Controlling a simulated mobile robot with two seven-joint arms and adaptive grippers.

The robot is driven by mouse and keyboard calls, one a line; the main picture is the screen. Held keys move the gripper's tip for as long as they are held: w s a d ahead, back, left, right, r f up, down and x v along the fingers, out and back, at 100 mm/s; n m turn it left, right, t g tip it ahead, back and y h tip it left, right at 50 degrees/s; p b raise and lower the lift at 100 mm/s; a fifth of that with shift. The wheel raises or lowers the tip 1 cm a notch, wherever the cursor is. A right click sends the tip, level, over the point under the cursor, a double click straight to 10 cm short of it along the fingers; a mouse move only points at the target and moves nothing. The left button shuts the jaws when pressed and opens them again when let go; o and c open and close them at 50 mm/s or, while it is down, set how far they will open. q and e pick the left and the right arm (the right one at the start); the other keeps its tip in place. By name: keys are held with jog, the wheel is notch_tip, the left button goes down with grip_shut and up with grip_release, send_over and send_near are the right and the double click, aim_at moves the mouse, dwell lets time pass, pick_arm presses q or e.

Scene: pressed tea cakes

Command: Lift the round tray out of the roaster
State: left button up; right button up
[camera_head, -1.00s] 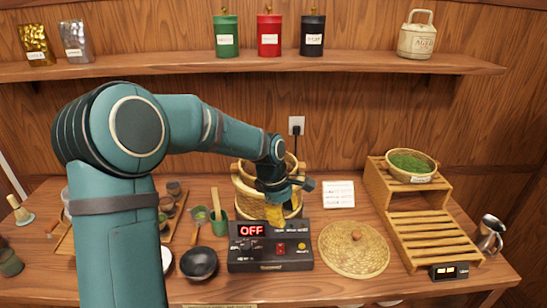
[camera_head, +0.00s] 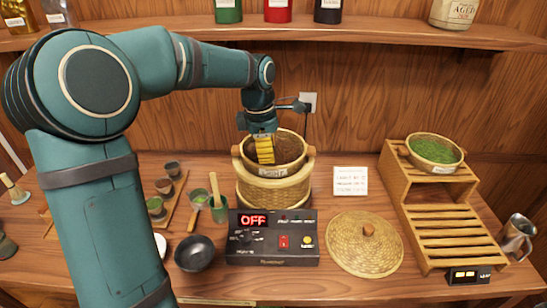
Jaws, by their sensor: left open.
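The roaster (camera_head: 272,190) is a round woven drum with a pale label on its front, standing at the middle of the table. The round tray (camera_head: 289,147) shows in its top as a dark brown round surface inside the pale rim. My left gripper (camera_head: 264,158) reaches in from above with its yellow fingers pointing down, over the left half of the opening. It is open, and its fingers cover part of the tray. I cannot tell whether the fingertips touch it. My right gripper is not in view.
A control box (camera_head: 272,238) reading OFF stands in front of the roaster. A woven lid (camera_head: 364,245) lies to its right. A slatted wooden rack (camera_head: 452,226) bears a tray of green leaves (camera_head: 434,149). Cups, a black bowl (camera_head: 195,253) and a green holder (camera_head: 219,208) stand at left.

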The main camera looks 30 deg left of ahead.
aim_at(273, 177)
pick_arm(q)
jog(key=shift+w+d+f+b, duration=0.1)
jog(key=shift+d+f+b, duration=0.15)
jog(key=shift+f, duration=0.75)
jog(key=shift+w+d+f+b, duration=0.1)
jog(key=shift+d+f+b, duration=0.1)
jog(key=shift+f, duration=0.75)
jog(key=shift+d+f+b, duration=0.2)
jog(key=shift+d+f, duration=0.05)
jog(key=shift+f, duration=0.75)
grip_shut()
